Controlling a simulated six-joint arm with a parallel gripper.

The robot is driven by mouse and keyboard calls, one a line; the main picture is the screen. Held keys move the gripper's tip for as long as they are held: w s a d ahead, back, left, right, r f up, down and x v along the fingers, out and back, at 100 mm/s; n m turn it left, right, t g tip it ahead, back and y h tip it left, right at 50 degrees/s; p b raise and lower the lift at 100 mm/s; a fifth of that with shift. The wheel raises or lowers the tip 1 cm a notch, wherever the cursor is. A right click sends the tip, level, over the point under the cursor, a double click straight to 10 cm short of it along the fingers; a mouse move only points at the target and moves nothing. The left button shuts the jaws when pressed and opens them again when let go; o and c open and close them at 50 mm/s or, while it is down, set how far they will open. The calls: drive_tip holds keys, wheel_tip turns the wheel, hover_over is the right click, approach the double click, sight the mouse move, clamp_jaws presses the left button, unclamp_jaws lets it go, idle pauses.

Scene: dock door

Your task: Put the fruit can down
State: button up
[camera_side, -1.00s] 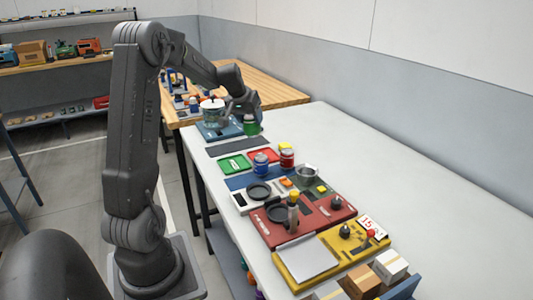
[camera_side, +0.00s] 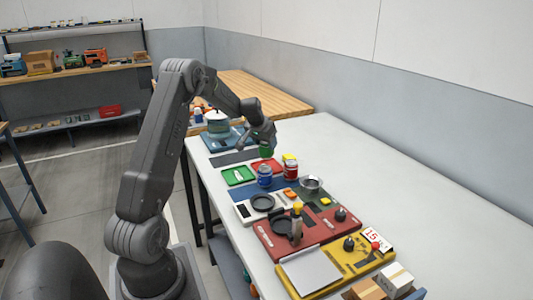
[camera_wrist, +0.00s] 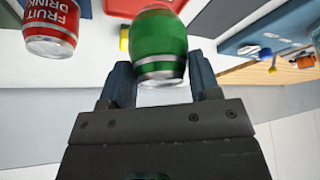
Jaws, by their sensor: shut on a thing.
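My gripper (camera_side: 262,143) is shut on a green can (camera_side: 266,152) and holds it near the red tray (camera_side: 266,165); whether the can touches the tray cannot be told. In the wrist view the green can (camera_wrist: 158,45) sits between the blue-grey fingers of my gripper (camera_wrist: 160,78), and I see no readable label on it. A red can (camera_wrist: 50,26) marked "FRUIT DRINK" stands apart at the upper left of the wrist view. In the side view the red can (camera_side: 291,171) stands just right of the red tray.
A blue can (camera_side: 264,174) stands beside the red can. A green tray (camera_side: 238,175) lies left of the red tray. A pot (camera_side: 218,122) stands on a blue base behind. A metal bowl (camera_side: 311,183) and red and yellow boards lie nearer. The table's right side is clear.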

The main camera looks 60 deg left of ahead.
sight(265, 147)
drive_tip(key=shift+w+d+f, duration=0.1)
drive_tip(key=shift+w+f, duration=0.15)
drive_tip(key=shift+f, duration=1.85)
drive_tip(key=shift+f, duration=0.1)
drive_tip(key=o, duration=1.1)
